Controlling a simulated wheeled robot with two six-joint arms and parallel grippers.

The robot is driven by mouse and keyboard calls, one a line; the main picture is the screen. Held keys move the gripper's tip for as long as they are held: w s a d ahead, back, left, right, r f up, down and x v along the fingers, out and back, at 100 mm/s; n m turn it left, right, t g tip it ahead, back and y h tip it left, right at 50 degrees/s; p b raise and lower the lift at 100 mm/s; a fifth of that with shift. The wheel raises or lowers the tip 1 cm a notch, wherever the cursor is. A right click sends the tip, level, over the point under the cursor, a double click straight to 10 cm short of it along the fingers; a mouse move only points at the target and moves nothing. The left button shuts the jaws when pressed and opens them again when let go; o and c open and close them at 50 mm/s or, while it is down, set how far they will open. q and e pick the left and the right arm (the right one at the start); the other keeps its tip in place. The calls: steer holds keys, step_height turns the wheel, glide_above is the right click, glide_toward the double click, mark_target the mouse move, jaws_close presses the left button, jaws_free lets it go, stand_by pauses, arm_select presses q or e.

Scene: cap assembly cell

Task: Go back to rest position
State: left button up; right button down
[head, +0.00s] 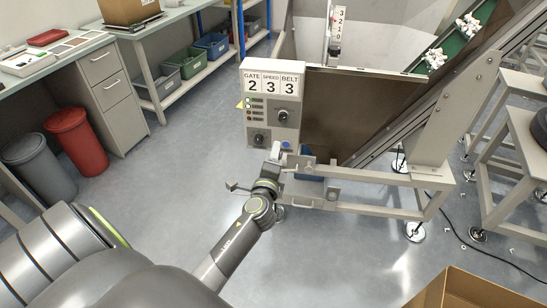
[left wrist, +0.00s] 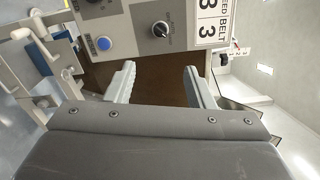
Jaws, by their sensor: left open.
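My left gripper (head: 277,154) is in front of the lower part of the control box (head: 270,90), close to its blue button. In the left wrist view its two fingers (left wrist: 158,82) are apart with nothing between them. The blue button (left wrist: 103,43) and a black knob (left wrist: 161,29) show beyond the fingertips, which look apart from the panel. The box's display reads gate 2, speed 3, belt 3. My right gripper is not in view.
The box is on the metal frame of a hopper (head: 350,110) with an inclined green belt (head: 455,45) carrying white parts. A cardboard box (head: 470,290) is at the lower right. Red (head: 76,138) and grey bins stand left. Floor between is clear.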

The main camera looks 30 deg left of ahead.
arm_select(q)
steer(key=s+f+n+g+h+p, duration=0.1)
steer(key=s+f+n+g, duration=0.15)
steer(key=s+f, duration=0.6)
steer(key=s+d+f+n+g+h+p, duration=0.1)
steer(key=s+f+n+g+h, duration=0.15)
steer(key=f, duration=1.05)
steer(key=s+f+n+g+h+p, duration=0.15)
steer(key=s+f+g, duration=0.25)
steer(key=s+f, duration=0.45)
steer(key=s+d+f+n+g, duration=0.1)
steer(key=s+f+n+g, duration=0.1)
steer(key=s, duration=0.7)
steer(key=s+d+f+n+g+h, duration=0.1)
steer(key=s+f+n+g, duration=0.1)
steer(key=s+f+n, duration=0.2)
steer(key=s+d+f+n+g, duration=0.1)
steer(key=s+f+n+g, duration=0.1)
steer(key=s+f, duration=0.6)
steer(key=s+n, duration=0.1)
steer(key=s, duration=0.6)
steer(key=shift+s+d+n+h+p, duration=0.2)
steer(key=shift+d+n+h+p, duration=0.1)
steer(key=shift+n+p, duration=0.1)
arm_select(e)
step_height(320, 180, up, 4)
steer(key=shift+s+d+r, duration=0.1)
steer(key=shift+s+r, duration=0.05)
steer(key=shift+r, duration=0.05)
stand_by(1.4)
